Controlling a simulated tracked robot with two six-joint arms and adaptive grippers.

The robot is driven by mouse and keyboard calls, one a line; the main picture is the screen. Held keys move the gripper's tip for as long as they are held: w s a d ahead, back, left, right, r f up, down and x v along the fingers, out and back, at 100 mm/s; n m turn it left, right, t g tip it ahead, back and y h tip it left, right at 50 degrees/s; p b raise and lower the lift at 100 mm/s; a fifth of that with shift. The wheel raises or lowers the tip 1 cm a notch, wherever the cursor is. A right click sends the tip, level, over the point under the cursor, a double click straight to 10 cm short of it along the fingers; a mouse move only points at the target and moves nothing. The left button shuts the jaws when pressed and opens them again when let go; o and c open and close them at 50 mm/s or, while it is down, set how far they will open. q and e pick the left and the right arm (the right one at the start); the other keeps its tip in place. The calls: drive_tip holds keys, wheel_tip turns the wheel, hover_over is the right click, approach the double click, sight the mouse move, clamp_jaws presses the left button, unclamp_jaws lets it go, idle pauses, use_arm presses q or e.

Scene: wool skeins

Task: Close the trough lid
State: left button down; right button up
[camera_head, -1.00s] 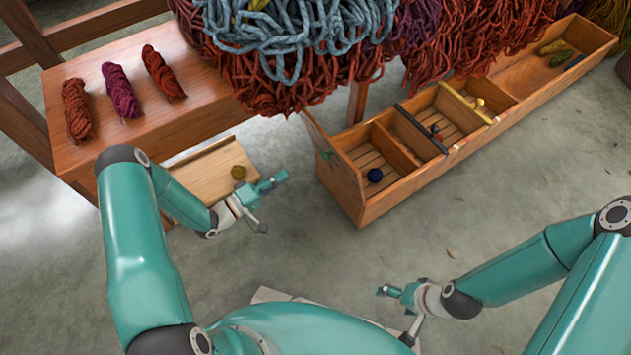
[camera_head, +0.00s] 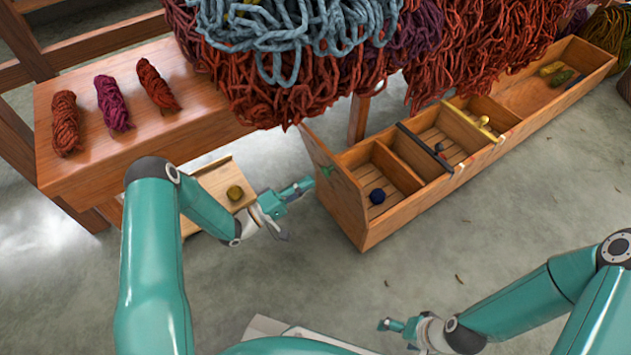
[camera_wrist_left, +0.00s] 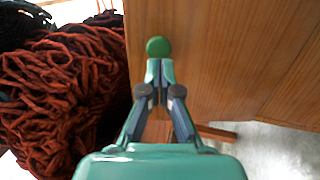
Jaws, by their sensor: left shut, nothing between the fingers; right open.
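The wooden trough (camera_head: 425,212) is a long box with several open compartments, standing on the floor at the right. At its near left end a wooden panel (camera_head: 340,196) stands up higher than the walls; it may be the lid, but I cannot tell for sure. A green knob (camera_head: 324,171) is on it, and it shows as a round green knob (camera_wrist_left: 158,46) in the left wrist view. My left gripper (camera_head: 308,184) is shut and empty, its tips (camera_wrist_left: 160,66) right by the knob; contact is unclear. My right gripper (camera_head: 387,324) is open and empty, low in front of the trough.
A dark blue ball (camera_head: 377,196) lies in the trough's near compartment. Hanging wool (camera_head: 290,70) covers the back. A bench (camera_head: 110,150) with three skeins stands at the left, and a small board (camera_head: 208,190) with an olive ball is behind my left arm.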

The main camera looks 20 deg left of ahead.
use_arm(q)
drive_tip(key=shift+x, duration=1.4)
